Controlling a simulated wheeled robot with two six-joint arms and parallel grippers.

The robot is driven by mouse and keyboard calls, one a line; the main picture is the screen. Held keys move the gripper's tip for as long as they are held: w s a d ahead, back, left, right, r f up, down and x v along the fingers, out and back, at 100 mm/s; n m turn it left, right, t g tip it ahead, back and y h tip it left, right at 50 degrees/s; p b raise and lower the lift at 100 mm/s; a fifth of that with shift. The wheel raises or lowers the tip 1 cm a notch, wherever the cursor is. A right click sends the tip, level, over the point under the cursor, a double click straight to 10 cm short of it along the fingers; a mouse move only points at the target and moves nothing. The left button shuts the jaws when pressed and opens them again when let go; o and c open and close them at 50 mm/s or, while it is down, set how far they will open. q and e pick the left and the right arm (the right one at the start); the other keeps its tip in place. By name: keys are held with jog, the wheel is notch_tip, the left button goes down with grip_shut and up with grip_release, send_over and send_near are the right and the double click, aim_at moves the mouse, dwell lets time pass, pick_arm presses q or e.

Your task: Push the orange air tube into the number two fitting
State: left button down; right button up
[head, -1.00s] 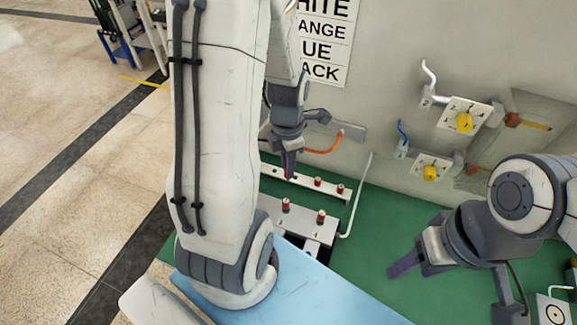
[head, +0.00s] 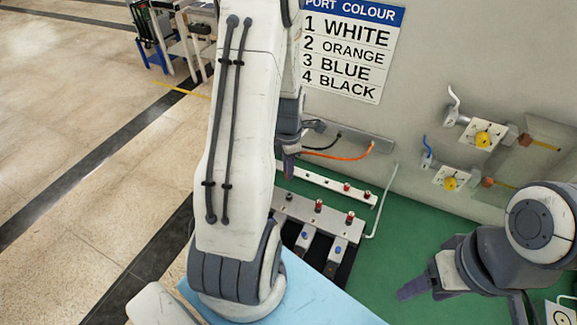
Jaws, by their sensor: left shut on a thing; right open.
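The orange air tube (head: 345,158) hangs from a grey rail on the back wall and runs left to my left gripper (head: 288,172). My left gripper is shut, and the tube runs into its side; the held end is hidden by the fingers and arm. Red-topped fittings stand on a white rail (head: 326,182) and a front grey block (head: 305,210), below and right of the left gripper. I cannot tell which is number two; no numbers are readable on them. My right gripper (head: 422,291) is open and empty over the green surface at the right.
A sign (head: 346,50) on the wall lists 2 as orange. A black tube (head: 325,145) runs beside the orange one. A white tube (head: 382,205) stands right of the fittings. Yellow-knobbed valves (head: 483,138) are on the wall. The green mat (head: 400,235) is clear in the middle.

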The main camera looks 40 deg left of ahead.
pick_arm(q)
jog(key=shift+w+f+b, duration=0.15)
jog(key=shift+f+b, duration=1.75)
jog(key=shift+f, duration=1)
jog(key=shift+d+f+b, duration=0.1)
jog(key=shift+f+b, duration=0.95)
jog(key=shift+f, duration=0.35)
jog(key=c, duration=0.7)
grip_release()
notch_tip(320, 180, up, 11)
jog(key=shift+f+b, duration=0.2)
jog(key=shift+b, duration=0.45)
